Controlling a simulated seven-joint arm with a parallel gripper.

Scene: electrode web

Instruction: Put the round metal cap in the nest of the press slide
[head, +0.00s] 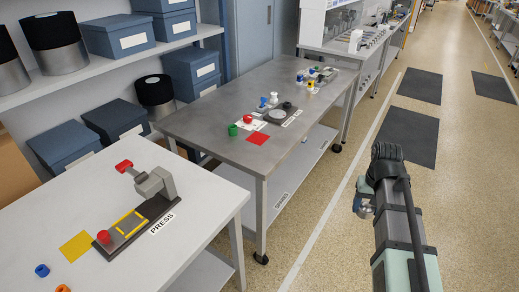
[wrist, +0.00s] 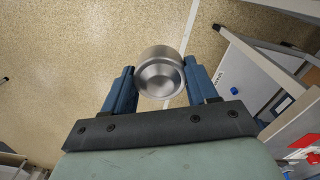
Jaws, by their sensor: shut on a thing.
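The round metal cap (wrist: 160,78) is a shiny silver cup shape in the wrist view. My gripper (wrist: 159,70) has its two blue fingers shut on the cap's sides and holds it over the floor. The press (head: 155,184), with a red-tipped lever, stands on the white table at lower left in the head view. Its dark slide (head: 110,246) has a red knob (head: 104,236) at the near end. A yellow-outlined area (head: 130,222) shows on the slide, seemingly the nest, with nothing visible in it. In the head view my arm is at right, well away from the press.
A yellow square (head: 77,246), a blue ring (head: 42,270) and an orange ring (head: 63,288) lie near the press. A grey metal table (head: 220,105) with small coloured parts stands behind. Shelves with blue boxes (head: 118,35) line the left. The floor aisle is clear between the tables and my arm.

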